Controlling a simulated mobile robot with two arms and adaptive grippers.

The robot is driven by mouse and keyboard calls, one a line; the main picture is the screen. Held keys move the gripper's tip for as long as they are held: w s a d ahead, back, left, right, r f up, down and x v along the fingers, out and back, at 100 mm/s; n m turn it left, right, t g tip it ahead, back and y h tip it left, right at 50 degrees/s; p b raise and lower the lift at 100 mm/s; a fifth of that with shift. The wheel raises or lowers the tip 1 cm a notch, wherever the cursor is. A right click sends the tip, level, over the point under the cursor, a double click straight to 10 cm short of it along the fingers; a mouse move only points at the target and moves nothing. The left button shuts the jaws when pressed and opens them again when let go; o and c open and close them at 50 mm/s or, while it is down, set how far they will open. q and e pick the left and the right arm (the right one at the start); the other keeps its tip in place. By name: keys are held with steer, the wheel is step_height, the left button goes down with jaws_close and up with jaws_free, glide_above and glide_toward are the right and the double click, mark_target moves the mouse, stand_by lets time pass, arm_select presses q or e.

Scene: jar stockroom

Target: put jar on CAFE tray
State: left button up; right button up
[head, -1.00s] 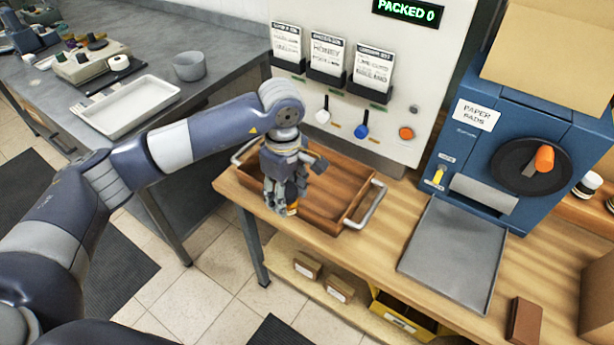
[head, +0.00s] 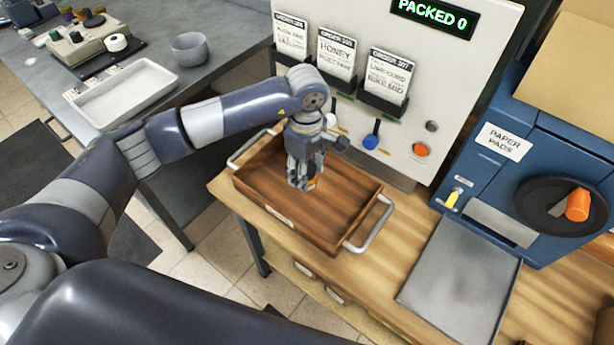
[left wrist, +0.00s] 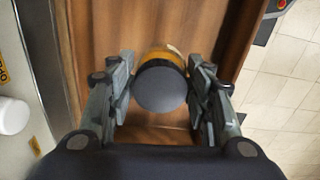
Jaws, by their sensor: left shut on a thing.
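My left gripper (head: 303,188) points down over the middle of the wooden tray (head: 341,235). It is shut on a jar, of which only a small orange piece (head: 312,183) shows in the head view. In the left wrist view the jar (left wrist: 162,86) sits between the two fingers, with a grey, dark-rimmed lid and an amber body. The tray has metal handles at both ends and a small front label too small to read. I cannot tell whether the jar touches the tray floor. My right gripper is not in view.
Behind the tray stands a white panel with order cards (head: 336,58), knobs and a "PACKED 0" display (head: 433,17). To the right are a grey metal plate (head: 460,280) and a blue paper pads machine (head: 490,190). A grey counter with a white tray (head: 122,92) lies left.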

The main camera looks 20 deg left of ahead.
arm_select(q)
steer(key=shift+f, duration=0.3)
steer(key=shift+w+f, duration=0.1)
steer(key=shift+f, duration=0.3)
steer(key=shift+w+f+p, duration=0.1)
steer(key=shift+f+p, duration=0.35)
steer(key=shift+f, duration=1.35)
steer(key=o, duration=1.2)
steer(key=shift+r, duration=0.25)
steer(key=shift+w+r, duration=0.1)
steer(key=shift+r, duration=0.2)
step_height(320, 180, up, 10)
steer(key=shift+r+b, duration=0.25)
steer(key=shift+b, duration=0.95)
steer(key=shift+r, duration=0.45)
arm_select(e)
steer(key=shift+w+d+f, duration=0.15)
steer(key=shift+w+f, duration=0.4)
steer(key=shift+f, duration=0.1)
arm_select(q)
steer(key=shift+s+f, duration=0.1)
steer(key=shift+s, duration=0.1)
